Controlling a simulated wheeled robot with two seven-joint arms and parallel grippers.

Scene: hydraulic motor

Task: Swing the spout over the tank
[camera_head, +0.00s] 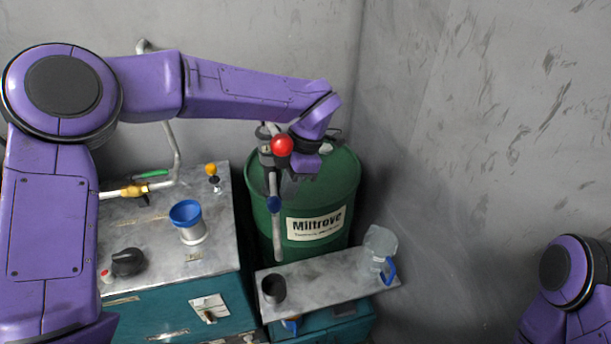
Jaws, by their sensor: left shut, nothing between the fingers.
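A green drum (340,183) labelled "Miltrove" stands behind the small metal shelf. A grey spout (277,232) with a blue collar (274,204) hangs in front of the drum from a fitting on its top. A red ball knob (282,145) sits beside that fitting. My left gripper (300,172) is shut and empty over the drum top, just right of the spout and below the red knob; its fingertips are hard to make out. A blue-rimmed filler cup (187,222) stands on the metal-topped teal unit, likely the tank, to the left. My right gripper is out of view.
The teal unit's metal top (225,240) carries a yellow-knobbed lever (212,170), a brass valve (133,191) and a black knob (128,262). The metal shelf (325,282) holds a dark cup (273,289) and a clear jug (379,247) with a blue handle. Grey walls close the back and right.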

